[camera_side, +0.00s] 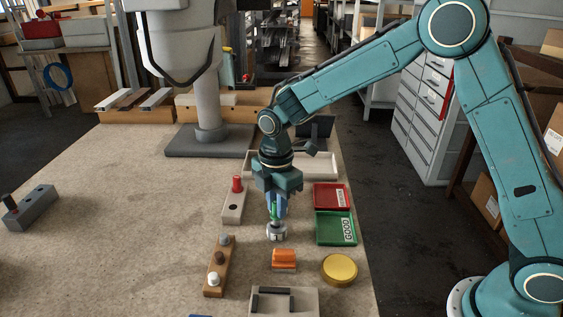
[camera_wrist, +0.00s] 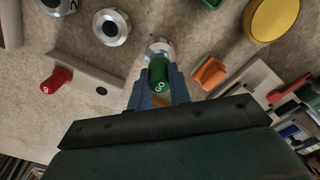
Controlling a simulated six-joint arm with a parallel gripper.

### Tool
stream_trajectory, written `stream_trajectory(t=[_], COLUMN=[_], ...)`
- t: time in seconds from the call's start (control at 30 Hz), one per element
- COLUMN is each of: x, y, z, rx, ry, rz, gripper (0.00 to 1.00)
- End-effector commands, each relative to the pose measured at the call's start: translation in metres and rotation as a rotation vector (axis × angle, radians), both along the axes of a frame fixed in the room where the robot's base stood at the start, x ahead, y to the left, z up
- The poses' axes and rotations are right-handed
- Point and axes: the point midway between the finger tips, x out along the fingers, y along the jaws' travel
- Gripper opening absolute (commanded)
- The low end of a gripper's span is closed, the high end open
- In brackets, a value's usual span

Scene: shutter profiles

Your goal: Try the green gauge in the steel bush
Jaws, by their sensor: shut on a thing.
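My gripper (camera_side: 275,208) points straight down with its fingers closed around the green gauge. The green gauge (camera_wrist: 158,75), marked GO, stands upright between the blue fingertips (camera_wrist: 158,92); a bit of its green also shows in the side view (camera_side: 275,211).
A block with a red gauge (camera_side: 237,185) stands left. A wooden block (camera_side: 214,281) with several pegs and an orange piece (camera_side: 284,259) are nearer. A red tray (camera_side: 343,190), green GOOD tray (camera_side: 325,238) and yellow lid (camera_side: 340,269) are right. The left bench is mostly clear.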

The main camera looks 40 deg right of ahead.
Motion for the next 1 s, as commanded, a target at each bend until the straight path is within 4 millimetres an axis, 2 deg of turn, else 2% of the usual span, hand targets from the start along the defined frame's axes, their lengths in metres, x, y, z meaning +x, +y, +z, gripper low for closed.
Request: stream_trajectory(t=[1.0], x=[0.0001], y=[0.0], z=[-0.0076], rx=[0.0], ry=[0.0], rz=[0.0], gripper=[0.0])
